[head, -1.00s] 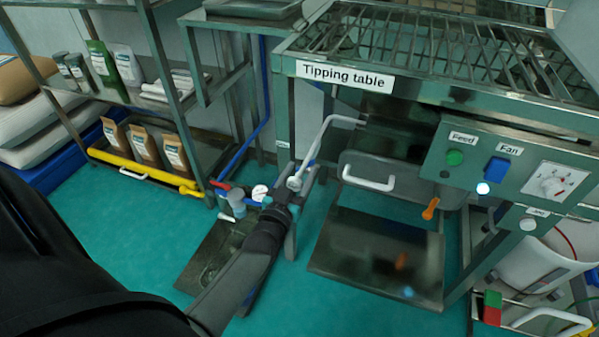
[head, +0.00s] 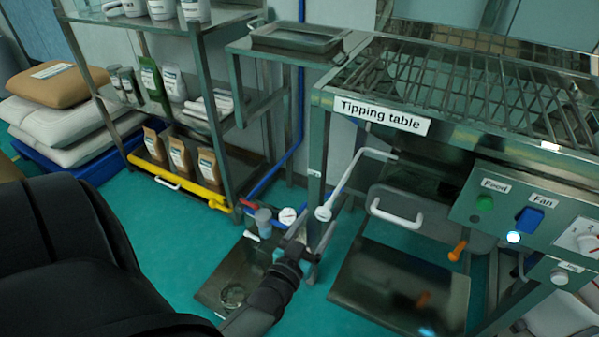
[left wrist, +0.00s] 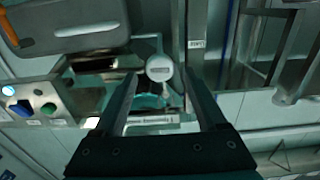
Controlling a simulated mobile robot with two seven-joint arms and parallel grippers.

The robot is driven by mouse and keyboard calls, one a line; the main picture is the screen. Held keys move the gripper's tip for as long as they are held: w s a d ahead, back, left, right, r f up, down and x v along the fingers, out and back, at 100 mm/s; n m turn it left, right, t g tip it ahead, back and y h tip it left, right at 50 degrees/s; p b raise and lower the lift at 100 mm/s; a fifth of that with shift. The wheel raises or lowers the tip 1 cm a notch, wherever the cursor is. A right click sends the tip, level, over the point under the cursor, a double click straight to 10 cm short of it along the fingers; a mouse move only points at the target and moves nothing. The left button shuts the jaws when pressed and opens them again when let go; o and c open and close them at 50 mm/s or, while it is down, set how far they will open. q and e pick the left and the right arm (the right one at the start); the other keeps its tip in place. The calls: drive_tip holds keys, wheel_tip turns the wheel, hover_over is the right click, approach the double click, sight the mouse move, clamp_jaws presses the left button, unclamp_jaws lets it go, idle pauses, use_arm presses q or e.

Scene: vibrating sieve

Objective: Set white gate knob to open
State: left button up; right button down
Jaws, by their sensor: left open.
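The white knob (head: 323,213) is a round white cap at the front left leg of the tipping table (head: 318,160). A white bent rod (head: 350,175) runs up from near it toward the machine. In the left wrist view the round knob (left wrist: 159,68) shows just beyond and between the fingertips, with a small dark mark on its face. My left gripper (head: 303,235) is open, just below and left of the knob in the head view. In the left wrist view my left gripper (left wrist: 160,88) has its fingers apart with nothing between them. My right gripper is out of view.
A white drawer handle (head: 396,216) and an orange handle (head: 457,250) sit right of the knob. The control panel (head: 530,215) is farther right. A round gauge (head: 287,216) and red valve lever (head: 249,203) are at left.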

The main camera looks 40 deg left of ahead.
use_arm(q)
drive_tip(key=p+v, duration=0.2)
drive_tip(key=v, duration=0.6)
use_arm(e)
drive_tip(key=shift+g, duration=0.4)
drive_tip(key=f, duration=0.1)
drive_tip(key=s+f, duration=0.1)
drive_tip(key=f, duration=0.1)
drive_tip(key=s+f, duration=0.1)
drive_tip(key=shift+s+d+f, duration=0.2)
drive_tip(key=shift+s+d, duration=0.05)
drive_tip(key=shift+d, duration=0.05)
use_arm(q)
drive_tip(key=shift+s, duration=0.1)
